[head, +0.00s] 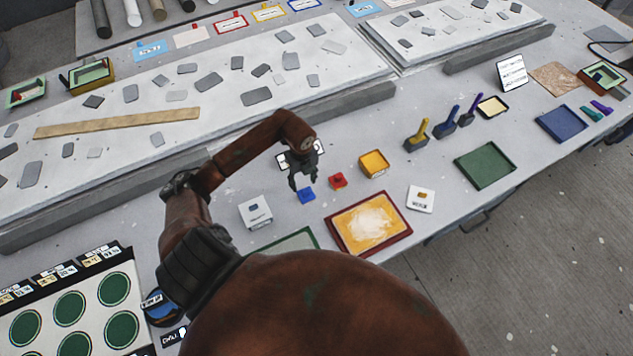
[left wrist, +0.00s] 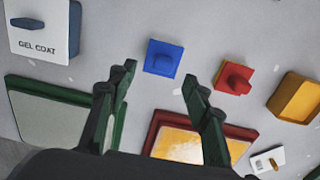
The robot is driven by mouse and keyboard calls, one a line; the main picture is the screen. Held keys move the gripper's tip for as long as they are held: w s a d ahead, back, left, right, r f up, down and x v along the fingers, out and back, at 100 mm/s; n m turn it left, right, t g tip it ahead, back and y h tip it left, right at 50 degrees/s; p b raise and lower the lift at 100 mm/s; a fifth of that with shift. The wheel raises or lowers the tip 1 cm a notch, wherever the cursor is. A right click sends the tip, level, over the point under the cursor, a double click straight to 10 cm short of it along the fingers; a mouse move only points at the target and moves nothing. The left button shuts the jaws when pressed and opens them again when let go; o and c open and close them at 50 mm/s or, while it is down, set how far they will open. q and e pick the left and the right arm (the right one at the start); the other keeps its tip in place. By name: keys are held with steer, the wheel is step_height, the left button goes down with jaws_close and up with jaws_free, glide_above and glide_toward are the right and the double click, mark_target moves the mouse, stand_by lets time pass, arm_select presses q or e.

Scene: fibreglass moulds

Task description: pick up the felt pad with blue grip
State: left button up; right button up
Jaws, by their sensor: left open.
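The felt pad with blue grip (head: 307,197) is a small blue square with a raised blue knob, lying on the grey table; it also shows in the left wrist view (left wrist: 163,58). My left gripper (head: 302,184) is open and empty, pointing down just above the blue pad in the head view. In the left wrist view its fingertips (left wrist: 160,76) are spread, with the pad just beyond the gap between them. No contact is visible. My right gripper is not in view.
A red pad (head: 338,181) lies close to the right of the blue one, then a yellow box (head: 373,164). A red-rimmed tray (head: 406,234) is in front. A white GEL COAT block (head: 255,212) stands to the left. A green tray (head: 485,165) lies further right.

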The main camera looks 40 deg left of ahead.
mark_target(305, 191)
arm_select(q)
step_height(305, 191, down, 3)
steer(key=shift+s+d+r+p, duration=0.1)
steer(key=shift+s+d+p, duration=0.05)
steer(key=shift+p, duration=0.2)
steer(key=f, duration=0.1)
steer(key=w+f, duration=0.1)
steer(key=f, duration=0.1)
steer(key=shift+d+p, duration=0.2)
steer(key=shift+p, duration=0.2)
steer(key=shift+s+a+f, duration=0.1)
steer(key=shift+s+f, duration=0.1)
steer(key=shift+f, duration=0.65)
steer(key=shift+w, duration=0.1)
steer(key=c, duration=0.6)
jaws_close()
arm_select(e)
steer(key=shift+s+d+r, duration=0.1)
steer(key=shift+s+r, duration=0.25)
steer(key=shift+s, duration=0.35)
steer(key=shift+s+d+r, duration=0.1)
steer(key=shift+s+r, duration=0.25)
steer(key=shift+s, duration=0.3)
